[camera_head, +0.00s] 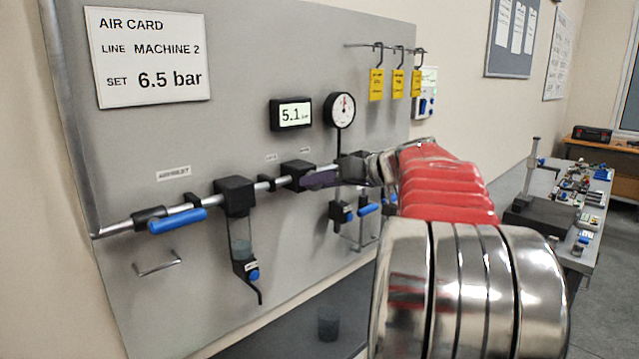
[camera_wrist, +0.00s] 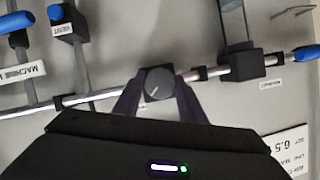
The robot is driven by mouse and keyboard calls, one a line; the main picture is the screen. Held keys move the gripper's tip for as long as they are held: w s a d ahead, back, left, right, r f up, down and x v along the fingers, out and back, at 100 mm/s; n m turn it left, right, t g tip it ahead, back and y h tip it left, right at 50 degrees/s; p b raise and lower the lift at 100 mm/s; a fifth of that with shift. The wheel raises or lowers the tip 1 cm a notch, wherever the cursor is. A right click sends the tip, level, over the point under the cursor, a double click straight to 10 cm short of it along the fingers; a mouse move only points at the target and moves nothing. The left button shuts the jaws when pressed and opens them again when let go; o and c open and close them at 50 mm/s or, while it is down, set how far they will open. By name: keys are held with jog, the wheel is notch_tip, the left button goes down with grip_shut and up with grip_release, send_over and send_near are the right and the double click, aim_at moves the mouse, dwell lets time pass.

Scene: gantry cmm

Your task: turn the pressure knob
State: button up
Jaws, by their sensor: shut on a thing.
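The pressure knob (camera_wrist: 158,83) is a dark round knob with a pale pointer line, seen face-on in the wrist view. My gripper (camera_wrist: 157,92) is shut on it, one dark finger on each side. In the head view my gripper (camera_head: 316,181) reaches the pipe from the right, and I cannot make out the knob there. The digital display (camera_head: 291,115) reads 5.1. The round dial gauge (camera_head: 341,109) beside it has its needle pointing about upward. The air card (camera_head: 150,55) says Machine 2, set 6.5 bar.
A horizontal pipe with a blue-handled valve (camera_head: 177,220) and a filter bowl (camera_head: 240,240) runs along the grey panel. Yellow tags (camera_head: 376,84) hang from hooks above. A dark cup (camera_head: 328,323) stands below. A cluttered bench (camera_head: 590,225) is at the right.

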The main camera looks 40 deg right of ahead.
jog(key=m+t+y, duration=0.1)
jog(key=m, duration=0.2)
jog(key=m+t+y, duration=0.1)
jog(key=m+y, duration=0.1)
jog(key=m, duration=0.2)
jog(key=m+y, duration=0.2)
jog(key=m, duration=0.1)
jog(key=shift+d+f+m+t, duration=0.3)
jog(key=shift+f+m+t, duration=0.05)
jog(key=shift+m+t, duration=0.05)
dwell(0.5)
jog(key=o, duration=0.8)
jog(key=shift+o, duration=1.3)
jog(key=shift+a, duration=0.1)
jog(key=v, duration=1.4)
jog(key=shift+w, duration=0.1)
